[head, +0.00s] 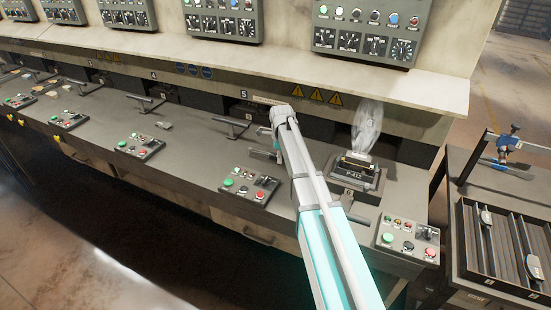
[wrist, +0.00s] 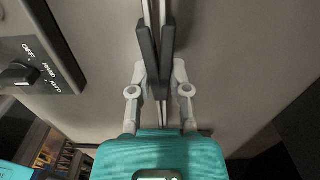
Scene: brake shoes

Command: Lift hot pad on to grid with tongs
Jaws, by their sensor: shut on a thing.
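In the wrist view my gripper (wrist: 160,80) is shut around the tongs (wrist: 168,50), which have two dark grips and thin metal arms running up out of the picture. The tips of the tongs are out of view. In the head view my gripper and the tongs cannot be made out; the arm hides part of the bench. The pad seems to sit at the steaming press station (head: 357,163) marked P-412, where pale smoke rises; its outline is hard to tell. A dark slatted grid (head: 508,238) lies on the right-hand table, with slim pale pieces on it.
A long grey bench (head: 185,150) carries several button boxes and levers. A button box (head: 408,240) stands at its right front corner. An overhanging shelf with warning signs (head: 317,95) runs above the station. A blue clamp-like tool (head: 509,141) stands behind the grid. The wrist view shows a switch panel (wrist: 35,65).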

